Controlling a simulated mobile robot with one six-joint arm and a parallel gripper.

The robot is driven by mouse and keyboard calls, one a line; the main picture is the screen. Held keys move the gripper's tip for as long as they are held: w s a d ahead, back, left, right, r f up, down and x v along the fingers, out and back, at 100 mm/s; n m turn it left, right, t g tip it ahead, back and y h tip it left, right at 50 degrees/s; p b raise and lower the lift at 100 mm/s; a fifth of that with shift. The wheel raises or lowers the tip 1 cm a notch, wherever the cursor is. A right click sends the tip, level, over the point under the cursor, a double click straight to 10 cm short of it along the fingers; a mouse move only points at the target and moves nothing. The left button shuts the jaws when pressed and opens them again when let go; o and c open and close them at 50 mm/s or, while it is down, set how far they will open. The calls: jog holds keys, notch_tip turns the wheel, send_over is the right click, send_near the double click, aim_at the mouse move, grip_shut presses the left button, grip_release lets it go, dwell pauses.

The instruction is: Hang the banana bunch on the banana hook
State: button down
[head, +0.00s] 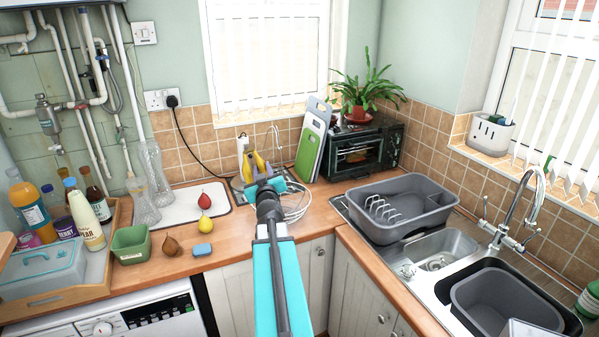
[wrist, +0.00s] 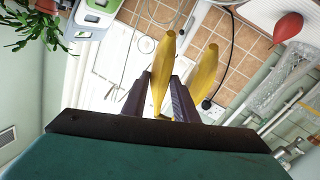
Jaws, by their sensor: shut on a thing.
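The yellow banana bunch (head: 256,160) is upright near the back corner of the counter. My gripper (head: 265,184) is in front of its lower part in the head view, hiding some of it. In the wrist view my gripper (wrist: 163,97) is shut on the banana bunch (wrist: 165,62), with one banana between the fingers and another to the right of them. A thin curved metal hook (head: 275,131) rises behind and to the right of the bunch. The bunch looks apart from its tip. The lower part of the hook's stand is hidden.
Chopping boards (head: 312,142) and a small oven (head: 360,147) stand right of the hook. A round wire rack (head: 297,203) lies near my gripper. A grey dish rack (head: 408,208) is on the right.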

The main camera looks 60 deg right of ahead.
jog(key=s+d+r+t+h+p, duration=0.1)
jog(key=s+d+r+h+p, duration=0.1)
jog(key=s, duration=1.1)
jog(key=shift+s+d+m+t+p, duration=0.25)
jog(key=shift+d+m+t+p, duration=0.1)
jog(key=shift+d, duration=0.55)
jog(key=shift+w+d, duration=0.2)
jog(key=shift+w, duration=0.05)
jog(key=w+d+f+b, duration=0.2)
jog(key=w+d+b, duration=0.1)
jog(key=w+d, duration=0.2)
jog(key=shift+w+d, duration=0.2)
jog(key=shift+w, duration=1.05)
jog(key=shift+f, duration=0.2)
dwell(0.7)
jog(key=c, duration=1.3)
grip_release()
jog(key=shift+c, duration=0.2)
